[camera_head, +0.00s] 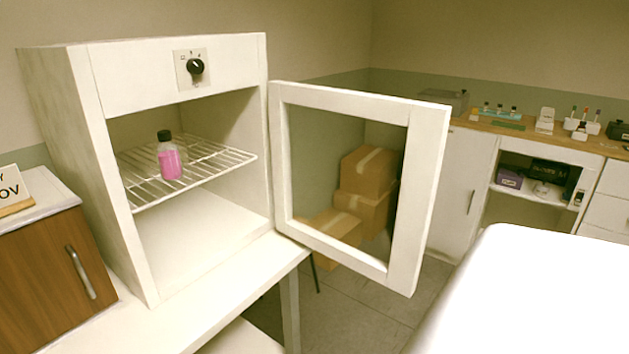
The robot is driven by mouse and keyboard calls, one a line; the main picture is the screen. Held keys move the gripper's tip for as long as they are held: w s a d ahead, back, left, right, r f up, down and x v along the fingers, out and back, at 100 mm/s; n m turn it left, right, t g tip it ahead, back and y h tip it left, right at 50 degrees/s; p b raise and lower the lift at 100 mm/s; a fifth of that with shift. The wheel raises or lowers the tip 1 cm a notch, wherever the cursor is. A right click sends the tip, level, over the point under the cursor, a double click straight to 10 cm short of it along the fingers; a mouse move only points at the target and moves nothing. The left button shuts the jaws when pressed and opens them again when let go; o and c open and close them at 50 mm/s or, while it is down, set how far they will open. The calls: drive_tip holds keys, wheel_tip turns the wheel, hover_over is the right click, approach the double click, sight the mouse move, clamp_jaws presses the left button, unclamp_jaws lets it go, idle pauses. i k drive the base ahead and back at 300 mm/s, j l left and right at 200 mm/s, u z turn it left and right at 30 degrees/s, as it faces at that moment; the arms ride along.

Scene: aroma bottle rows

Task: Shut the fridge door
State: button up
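The fridge (180,75) is a white box standing on a white table at the left, with a dial knob on its upper front. Its door (425,190), a white frame with a clear pane, stands wide open, hinged at the right side of the opening and swung out to the right. Inside, a bottle of pink liquid with a black cap (170,160) stands upright on a wire shelf (215,168). My gripper is not in view. A large smooth white shape fills the lower right and may be part of my own body; I cannot tell.
The white table (240,292) has bare room before the fridge. A wooden cabinet (40,265) stands at the left. Cardboard boxes (365,172) show through the door pane. A counter (480,127) with small bottles and instruments runs along the back right. Grey floor shows below the door.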

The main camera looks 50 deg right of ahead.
sight(427, 123)
drive_tip(key=l+u, duration=0.2)
drive_tip(key=l, duration=0.3)
drive_tip(key=k+l+u, duration=0.2)
drive_tip(key=l, duration=0.3)
drive_tip(key=l+u, duration=0.1)
drive_tip(key=l, duration=0.45)
drive_tip(key=k+l, duration=0.1)
drive_tip(key=l, duration=0.4)
drive_tip(key=k+l, duration=0.1)
drive_tip(key=l, duration=0.4)
drive_tip(key=k+l, duration=0.1)
drive_tip(key=l, duration=0.35)
drive_tip(key=k+l+u, duration=0.1)
drive_tip(key=l, duration=0.4)
drive_tip(key=k+l, duration=0.1)
drive_tip(key=l, duration=0.35)
drive_tip(key=k+l+z, duration=0.1)
drive_tip(key=l, duration=0.2)
drive_tip(key=k+l, duration=0.25)
drive_tip(key=k+l+z, duration=0.15)
drive_tip(key=l, duration=0.2)
drive_tip(key=k+l+z, duration=0.1)
drive_tip(key=l, duration=0.2)
